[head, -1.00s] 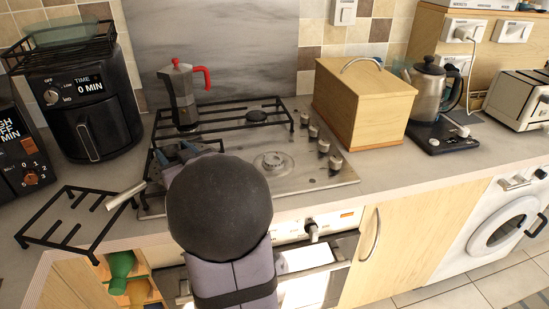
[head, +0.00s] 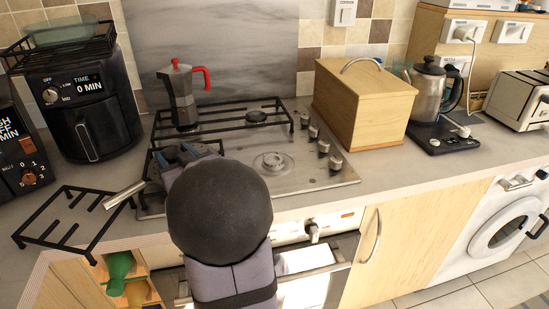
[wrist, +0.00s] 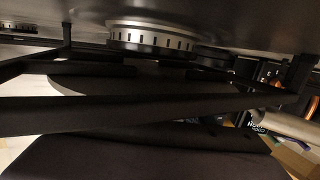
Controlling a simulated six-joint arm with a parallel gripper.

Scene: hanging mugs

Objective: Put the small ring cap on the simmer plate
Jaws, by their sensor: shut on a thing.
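My gripper (head: 185,153) is at the front left of the hob, by the black grate, partly hidden by my arm. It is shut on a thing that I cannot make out. In the head view an open round burner (head: 273,161) is on the front right of the hob, to the right of my gripper. I cannot tell for certain whether it is the simmer plate. In the wrist view a silver slotted burner (wrist: 150,38) is at the top, behind a dark grate bar (wrist: 140,112). I cannot identify the small ring cap in either view.
A moka pot (head: 182,95) stands on the back left of the hob. A loose black grate (head: 70,222) lies on the counter at left. A wooden box (head: 355,108) and a kettle (head: 428,92) stand to the right of the hob. The front right of the hob has no grate.

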